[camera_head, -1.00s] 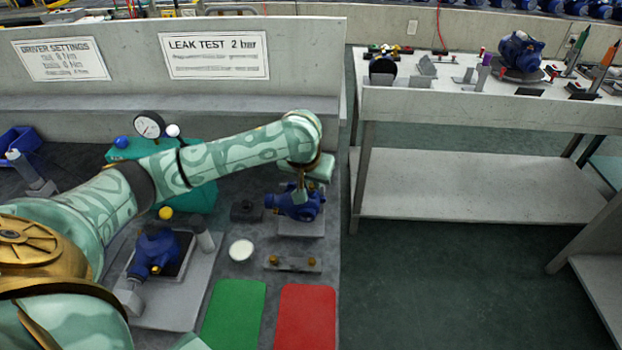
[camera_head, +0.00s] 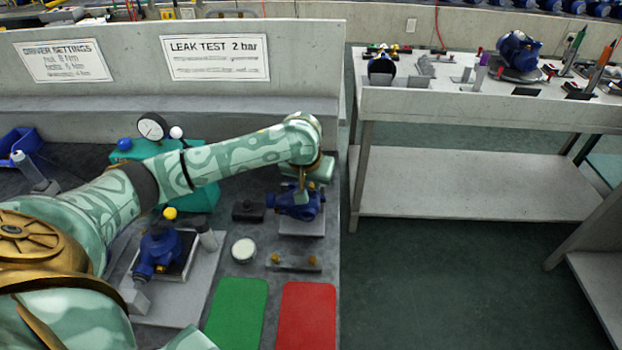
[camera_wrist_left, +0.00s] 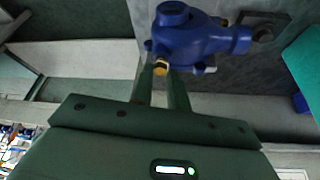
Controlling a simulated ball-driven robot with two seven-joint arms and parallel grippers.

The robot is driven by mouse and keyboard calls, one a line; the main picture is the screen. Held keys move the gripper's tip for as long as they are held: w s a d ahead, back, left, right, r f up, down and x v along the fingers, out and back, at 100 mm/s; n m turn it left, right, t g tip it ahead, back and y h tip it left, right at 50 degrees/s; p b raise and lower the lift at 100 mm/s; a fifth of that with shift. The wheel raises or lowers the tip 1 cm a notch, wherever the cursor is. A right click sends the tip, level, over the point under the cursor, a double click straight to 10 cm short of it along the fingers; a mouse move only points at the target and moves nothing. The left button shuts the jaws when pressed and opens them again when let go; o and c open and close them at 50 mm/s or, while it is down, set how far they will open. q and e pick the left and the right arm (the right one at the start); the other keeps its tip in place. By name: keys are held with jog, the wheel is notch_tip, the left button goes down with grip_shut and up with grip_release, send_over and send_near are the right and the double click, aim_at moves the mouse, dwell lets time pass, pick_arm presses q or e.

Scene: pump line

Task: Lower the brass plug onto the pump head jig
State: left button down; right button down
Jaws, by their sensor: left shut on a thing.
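The blue pump head (camera_head: 285,201) sits on the pale grey jig block (camera_head: 302,229) near the bench's right edge; the pump head is also at the top of the left wrist view (camera_wrist_left: 190,36). My left gripper (camera_head: 302,190) reaches down over it. In the left wrist view, its fingers (camera_wrist_left: 161,76) are shut on the brass plug (camera_wrist_left: 160,68), which shows at their tips against the pump head's side. I cannot tell whether the plug touches the pump head. A second brass piece (camera_wrist_left: 225,22) shows on the pump head. My right gripper is not in view.
A grey rack (camera_head: 293,264) with brass pieces lies in front of the jig. A dark block (camera_head: 248,211) stands left of it. A white disc (camera_head: 243,250), green mat (camera_head: 237,312) and red mat (camera_head: 306,315) lie nearer. A second blue pump (camera_head: 157,250) stands left.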

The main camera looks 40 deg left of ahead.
pick_arm(q)
jog(key=shift+f, duration=0.15)
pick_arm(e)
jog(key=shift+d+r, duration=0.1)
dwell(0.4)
pick_arm(q)
jog(key=c, duration=1.8)
grip_release()
jog(key=o, duration=1.6)
jog(key=shift+o, duration=0.2)
notch_tip(320, 180, up, 3)
jog(key=p, duration=0.3)
jog(key=shift+f+p, duration=0.1)
jog(key=shift+p, duration=0.2)
notch_tip(320, 180, up, 6)
jog(key=p, duration=0.8)
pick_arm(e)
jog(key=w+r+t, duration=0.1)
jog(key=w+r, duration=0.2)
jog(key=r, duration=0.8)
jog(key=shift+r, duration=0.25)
